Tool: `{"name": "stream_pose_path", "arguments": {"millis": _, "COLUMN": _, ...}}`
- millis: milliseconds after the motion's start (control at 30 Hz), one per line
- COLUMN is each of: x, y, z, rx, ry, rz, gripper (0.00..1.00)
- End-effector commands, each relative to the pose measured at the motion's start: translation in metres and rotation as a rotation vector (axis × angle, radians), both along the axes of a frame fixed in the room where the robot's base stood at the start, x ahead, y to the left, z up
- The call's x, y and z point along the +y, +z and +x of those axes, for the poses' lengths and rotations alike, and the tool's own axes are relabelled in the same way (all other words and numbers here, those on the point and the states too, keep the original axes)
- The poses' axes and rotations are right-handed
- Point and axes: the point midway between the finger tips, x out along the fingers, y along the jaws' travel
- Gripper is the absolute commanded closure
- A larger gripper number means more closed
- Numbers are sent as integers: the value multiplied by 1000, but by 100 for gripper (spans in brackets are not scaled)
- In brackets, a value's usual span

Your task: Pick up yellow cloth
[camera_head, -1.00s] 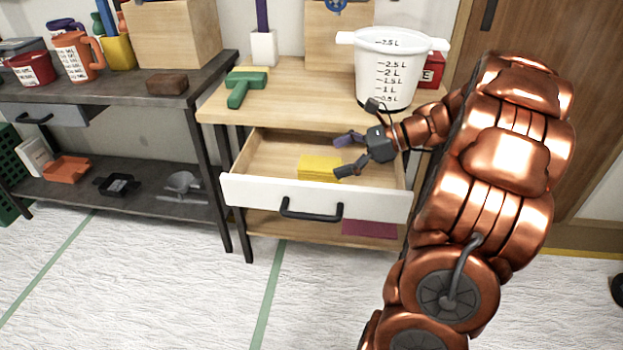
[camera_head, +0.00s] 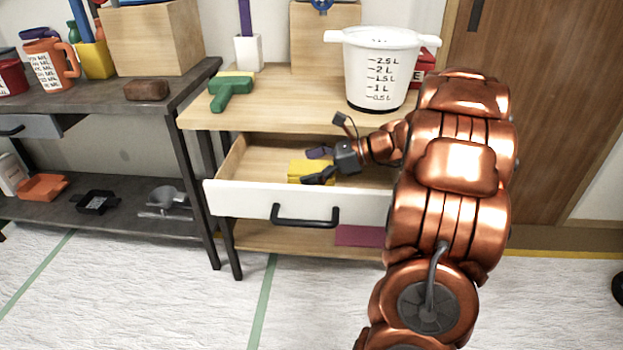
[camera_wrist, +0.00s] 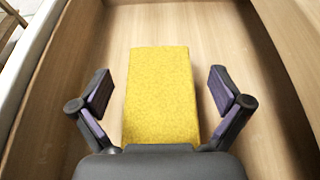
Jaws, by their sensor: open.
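The yellow cloth (camera_head: 297,173) lies as a flat rectangular block on the floor of the open drawer (camera_head: 262,203). It also shows in the wrist view (camera_wrist: 161,92), centred between my fingers. My gripper (camera_head: 314,167) is inside the drawer at the cloth's right end, with its fingers open. In the wrist view my gripper (camera_wrist: 161,92) has one purple-padded finger on each side of the cloth, with a gap on both sides. The near end of the cloth is hidden by the gripper body.
The white drawer front with a black handle (camera_head: 305,216) stands at the near side. The table top above holds a white measuring bucket (camera_head: 378,70) and a green-handled tool (camera_head: 231,92). A dark shelf (camera_head: 110,104) stands at the left. Drawer walls flank my gripper.

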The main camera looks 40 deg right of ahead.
Motion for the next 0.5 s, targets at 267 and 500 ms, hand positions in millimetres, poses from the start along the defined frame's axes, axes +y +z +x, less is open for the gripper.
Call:
{"name": "stream_pose_path", "arguments": {"millis": 267, "x": 6, "y": -2, "z": 5, "rx": -1, "ry": 0, "rz": 0, "gripper": 0}}
{"name": "stream_pose_path", "arguments": {"millis": 500, "x": 6, "y": -2, "z": 4, "rx": 0, "ry": 1, "rz": 1, "gripper": 18}}
